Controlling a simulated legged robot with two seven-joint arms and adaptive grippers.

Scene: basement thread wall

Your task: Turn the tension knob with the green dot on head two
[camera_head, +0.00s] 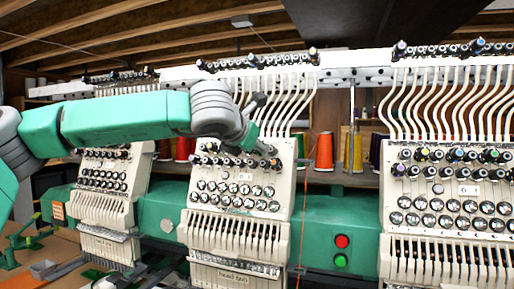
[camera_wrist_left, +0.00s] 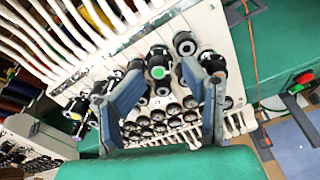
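The middle embroidery head (camera_head: 240,215) has a label at its bottom that seems to read "head two". In the left wrist view, a black knob with a green dot (camera_wrist_left: 158,68) stands in the upper knob row. My left gripper (camera_wrist_left: 163,72) is open, with one blue-grey finger on each side of that knob. I cannot tell whether either finger touches it. In the head view my left gripper (camera_head: 262,128) is at the top of the middle head, and the green-dot knob is not clearly visible there. My right gripper is not in view.
Other dark knobs (camera_wrist_left: 186,44) crowd close beside the fingers. White thread tubes (camera_wrist_left: 50,45) rise above the knobs. A second head (camera_head: 450,195) stands right, another (camera_head: 110,190) left. Red (camera_head: 342,241) and green (camera_head: 340,260) buttons sit on the green beam. A thin orange thread hangs nearby.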

